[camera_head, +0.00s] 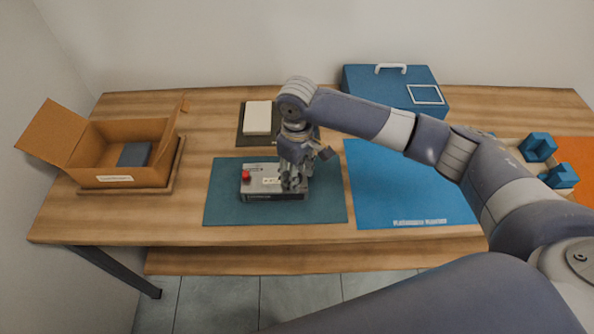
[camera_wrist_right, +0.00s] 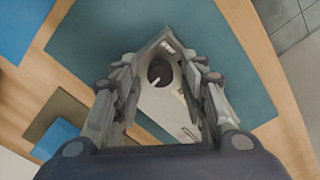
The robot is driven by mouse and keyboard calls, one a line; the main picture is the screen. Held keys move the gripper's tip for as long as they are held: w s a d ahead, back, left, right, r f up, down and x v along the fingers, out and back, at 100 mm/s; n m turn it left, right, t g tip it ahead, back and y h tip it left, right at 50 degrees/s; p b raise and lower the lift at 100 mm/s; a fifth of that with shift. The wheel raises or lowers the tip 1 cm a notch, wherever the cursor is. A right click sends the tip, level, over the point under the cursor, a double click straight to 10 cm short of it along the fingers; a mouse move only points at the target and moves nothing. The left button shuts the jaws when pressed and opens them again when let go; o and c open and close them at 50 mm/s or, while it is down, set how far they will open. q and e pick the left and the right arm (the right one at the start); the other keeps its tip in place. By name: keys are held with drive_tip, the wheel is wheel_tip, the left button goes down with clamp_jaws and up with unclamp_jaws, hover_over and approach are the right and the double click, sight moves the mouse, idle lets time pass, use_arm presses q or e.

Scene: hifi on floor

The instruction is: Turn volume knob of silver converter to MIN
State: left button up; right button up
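The silver converter (camera_head: 262,183) sits on a teal mat (camera_head: 225,205), with a red button (camera_head: 246,175) at its left end. My right gripper (camera_head: 297,184) points down over the converter's right end and hides that part in the head view. In the right wrist view, a round dark knob (camera_wrist_right: 159,72) with a pale pointer mark shows on the converter's top (camera_wrist_right: 155,103). The fingers of my right gripper (camera_wrist_right: 162,80) stand apart on either side of the knob, with visible gaps. I cannot tell their height above it. My left gripper is not in view.
An open cardboard box (camera_head: 120,150) stands at the left. A white block on a dark mat (camera_head: 245,139) lies behind the converter. A blue case (camera_head: 385,88) stands at the back, and a blue mat (camera_head: 400,190) lies to the right. Blue blocks (camera_head: 540,147) are at the far right.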

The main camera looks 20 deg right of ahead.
clamp_jaws()
